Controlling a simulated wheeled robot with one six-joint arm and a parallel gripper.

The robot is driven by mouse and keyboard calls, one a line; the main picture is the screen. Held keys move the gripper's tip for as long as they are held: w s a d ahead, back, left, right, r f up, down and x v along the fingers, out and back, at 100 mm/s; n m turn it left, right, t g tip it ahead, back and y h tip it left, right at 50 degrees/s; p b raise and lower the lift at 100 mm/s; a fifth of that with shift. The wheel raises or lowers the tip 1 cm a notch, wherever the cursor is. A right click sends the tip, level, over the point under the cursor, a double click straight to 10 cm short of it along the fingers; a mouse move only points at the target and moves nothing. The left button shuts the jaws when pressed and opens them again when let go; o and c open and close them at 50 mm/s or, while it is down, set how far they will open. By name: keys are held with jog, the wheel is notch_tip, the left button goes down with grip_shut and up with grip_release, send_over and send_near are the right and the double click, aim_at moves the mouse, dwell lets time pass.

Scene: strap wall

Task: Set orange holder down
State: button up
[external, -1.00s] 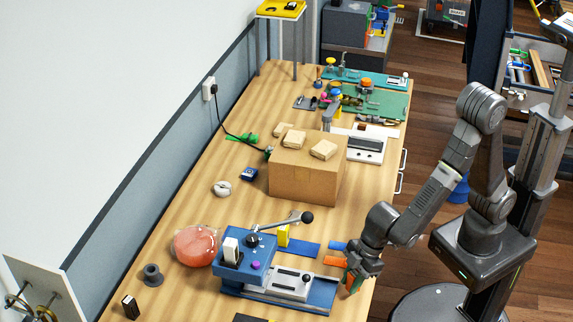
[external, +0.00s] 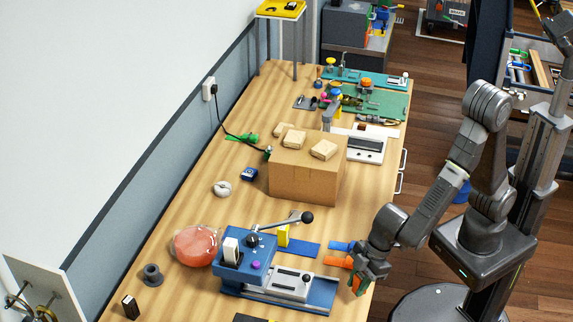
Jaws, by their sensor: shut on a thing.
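The orange holder (external: 338,262) is at the right edge of the wooden table, just right of the blue machine. My gripper (external: 358,284) is shut on the orange holder, which sticks out to the left of the fingers. A green piece (external: 359,287) shows at the fingers. The fingers hide part of the holder. I cannot tell whether the holder touches the table.
The blue machine (external: 262,270) with a black-knobbed lever stands left of my gripper. A blue strip (external: 341,245) lies just behind the holder. A cardboard box (external: 305,181) stands farther back. The table's right edge is close by.

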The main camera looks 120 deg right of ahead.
aim_at(359, 277)
notch_tip(359, 277, up, 25)
jog(key=w+d+m+h+p, duration=0.1)
jog(key=w+d+m, duration=0.15)
jog(key=d, duration=0.55)
jog(key=w+d+m+h+p, duration=0.1)
jog(key=w+d+m, duration=0.15)
jog(key=d, duration=0.55)
jog(key=d+m+g+h, duration=0.1)
jog(key=d+m, duration=0.3)
jog(key=d, duration=1.5)
notch_tip(359, 277, down, 24)
jog(key=shift+w+f+p, duration=0.1)
jog(key=shift+p, duration=0.9)
notch_tip(359, 277, down, 4)
jog(key=shift+r+p, duration=0.15)
jog(key=shift+p, duration=0.25)
jog(key=shift+f, duration=0.25)
